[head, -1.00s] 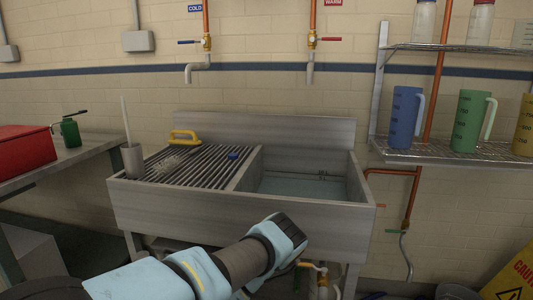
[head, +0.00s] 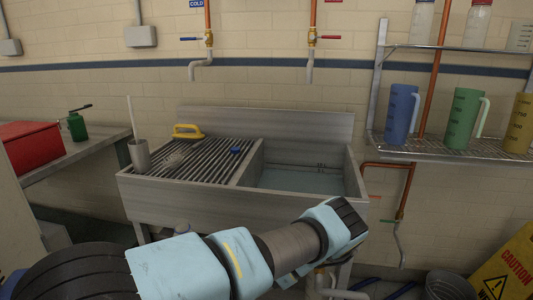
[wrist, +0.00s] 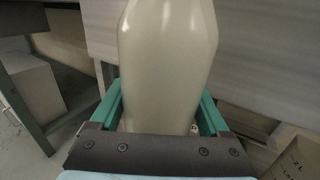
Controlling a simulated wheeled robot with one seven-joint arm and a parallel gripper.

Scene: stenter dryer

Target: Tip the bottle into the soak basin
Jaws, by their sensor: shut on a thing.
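The soak basin (head: 300,181) is the grey sink's right-hand compartment, with water in it, in the head view. In the wrist view a pale cream bottle (wrist: 167,65) stands between the green jaws of my gripper (wrist: 162,110), which is shut on it. The bottle's top is cut off by the frame edge. In the head view my arm reaches to the front of the sink, and my gripper and the bottle are hidden there. The wrist view shows the grey sink front close behind the bottle.
The ribbed drainboard (head: 195,160) carries a yellow-handled brush (head: 187,131), a blue item (head: 234,150) and a grey cup (head: 139,155). A wire shelf (head: 450,149) with jugs is at right. A yellow caution sign (head: 508,272) and bin (head: 450,286) stand on the floor.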

